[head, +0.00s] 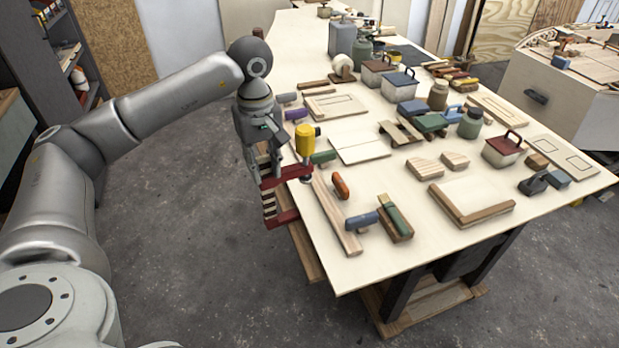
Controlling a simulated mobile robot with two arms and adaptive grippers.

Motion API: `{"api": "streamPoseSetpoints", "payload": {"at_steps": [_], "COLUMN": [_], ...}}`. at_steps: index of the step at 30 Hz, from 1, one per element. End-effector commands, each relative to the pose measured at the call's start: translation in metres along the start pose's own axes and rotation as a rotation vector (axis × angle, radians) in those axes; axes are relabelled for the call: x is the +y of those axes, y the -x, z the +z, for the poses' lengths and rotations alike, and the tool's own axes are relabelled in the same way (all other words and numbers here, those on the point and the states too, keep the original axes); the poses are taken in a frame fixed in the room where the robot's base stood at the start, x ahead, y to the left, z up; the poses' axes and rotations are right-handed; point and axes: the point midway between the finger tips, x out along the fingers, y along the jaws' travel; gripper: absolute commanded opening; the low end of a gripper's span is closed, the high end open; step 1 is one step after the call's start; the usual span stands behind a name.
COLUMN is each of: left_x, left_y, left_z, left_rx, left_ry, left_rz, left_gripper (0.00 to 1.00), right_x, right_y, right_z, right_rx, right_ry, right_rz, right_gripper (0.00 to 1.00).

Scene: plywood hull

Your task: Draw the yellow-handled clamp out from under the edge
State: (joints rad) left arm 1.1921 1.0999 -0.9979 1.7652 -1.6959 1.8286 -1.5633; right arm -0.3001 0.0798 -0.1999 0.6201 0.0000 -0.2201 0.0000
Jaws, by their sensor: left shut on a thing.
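The clamp has a yellow handle (306,141), two dark red arms and a striped bar (268,203). It stands upright at the left edge of the pale work table (380,245). Its upper red arm reaches over the table top and its lower arm sits below the top's level, so the edge lies between them. Whether the clamp touches the table I cannot tell. My left gripper (266,163) comes down from above and is shut on the clamp at its bar side, outside the edge. The fingertips are partly hidden. My right gripper is not in view.
An orange-handled tool (340,186), a wooden strip (335,215) and a blue-handled tool (362,222) lie near the clamp. A green-handled tool (322,157) lies just behind it. Toolboxes and jars crowd the table further back. The floor left of the table is clear.

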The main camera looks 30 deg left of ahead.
Motion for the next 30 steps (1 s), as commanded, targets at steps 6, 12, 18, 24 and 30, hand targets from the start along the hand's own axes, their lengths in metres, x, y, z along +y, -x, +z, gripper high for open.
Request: {"api": "streamPoseSetpoints", "payload": {"at_steps": [6, 12, 18, 24, 30], "left_x": [-0.009, -0.019, -0.029, -0.038, -0.046], "left_y": [0.000, 0.001, 0.001, 0.001, 0.001], "left_z": [-0.001, -0.003, -0.004, -0.004, -0.005], "left_rx": [0.001, 0.001, 0.002, 0.001, 0.001], "left_ry": [0.000, 0.001, 0.001, 0.001, 0.001], "left_rz": [0.002, 0.003, 0.002, 0.003, 0.002], "left_gripper": [0.00, 0.00, 0.00, 0.00, 0.00], "right_x": [0.000, 0.000, 0.000, 0.000, 0.000], "right_y": [-0.004, -0.006, -0.009, -0.013, -0.015], "right_z": [0.000, 0.001, 0.001, 0.001, 0.001], "right_rx": [0.000, 0.000, 0.000, 0.000, 0.000], "right_ry": [0.000, 0.000, 0.000, 0.000, 0.000], "right_rz": [0.000, 0.000, 0.000, 0.000, 0.000], "right_gripper": [0.40, 0.40, 0.40, 0.40, 0.40]}}
